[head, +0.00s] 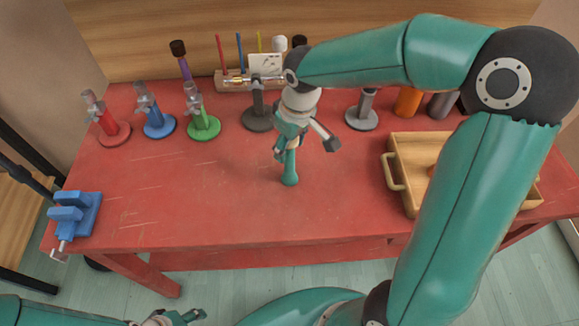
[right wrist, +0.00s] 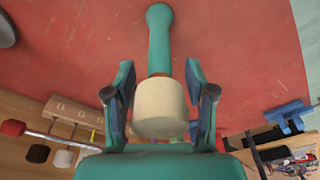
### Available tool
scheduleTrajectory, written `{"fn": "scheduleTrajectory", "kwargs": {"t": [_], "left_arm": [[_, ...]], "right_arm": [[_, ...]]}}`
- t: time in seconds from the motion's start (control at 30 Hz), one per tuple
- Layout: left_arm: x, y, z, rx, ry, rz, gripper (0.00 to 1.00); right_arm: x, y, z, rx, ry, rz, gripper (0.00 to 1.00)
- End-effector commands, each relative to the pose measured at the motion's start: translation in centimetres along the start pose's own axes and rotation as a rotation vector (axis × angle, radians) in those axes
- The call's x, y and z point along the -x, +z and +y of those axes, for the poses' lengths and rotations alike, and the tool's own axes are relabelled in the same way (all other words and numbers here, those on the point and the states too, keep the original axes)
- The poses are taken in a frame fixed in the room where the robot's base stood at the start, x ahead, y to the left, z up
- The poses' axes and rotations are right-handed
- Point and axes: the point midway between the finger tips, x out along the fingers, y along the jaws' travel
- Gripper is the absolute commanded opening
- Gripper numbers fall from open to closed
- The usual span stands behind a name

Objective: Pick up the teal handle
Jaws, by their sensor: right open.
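The teal handle (head: 290,168) rises from the red table near its middle, below my right gripper, and its rounded end shows low down. In the right wrist view the handle (right wrist: 159,38) leads to a short wooden collar and a thick cream head (right wrist: 161,108). My right gripper (head: 303,146) is open above the table. Its two fingers (right wrist: 160,72) stand on either side of the collar and cream head, with gaps showing, so it is not closed on them. My left gripper (head: 178,318) is at the bottom edge, partly cut off, away from the table.
Red, blue and green stands (head: 204,125) line the table's left back. A rack (head: 232,80) with coloured sticks is behind. A grey stand (head: 362,118) and a wooden tray (head: 393,178) are right. A blue vise (head: 75,215) sits at the front left. The front middle is clear.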

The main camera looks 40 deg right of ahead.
Motion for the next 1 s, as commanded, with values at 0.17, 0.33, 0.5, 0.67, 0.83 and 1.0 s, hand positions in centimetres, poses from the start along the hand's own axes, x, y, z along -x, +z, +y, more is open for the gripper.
{"fn": "scheduleTrajectory", "kwargs": {"t": [0.17,0.33,0.5,0.67,0.83,1.0], "left_arm": [[0.0,0.0,0.0,0.000,0.000,0.000,0.49],[0.0,0.0,0.0,0.000,0.000,0.000,0.49],[0.0,0.0,0.0,0.000,0.000,0.000,0.49],[0.0,0.0,0.0,0.000,0.000,0.000,0.49],[0.0,0.0,0.0,0.000,0.000,0.000,0.49],[0.0,0.0,0.0,0.000,0.000,0.000,0.49]], "right_arm": [[0.0,0.0,0.0,0.000,0.000,0.001,0.35],[0.1,0.0,0.0,0.000,0.000,0.001,0.07],[0.1,-0.1,0.0,0.000,0.000,0.002,0.00],[0.1,-0.1,0.0,0.000,0.000,0.002,0.00],[0.4,-0.2,0.0,0.001,0.001,0.003,0.00],[1.7,-0.4,0.0,0.001,0.002,0.005,0.00]]}}
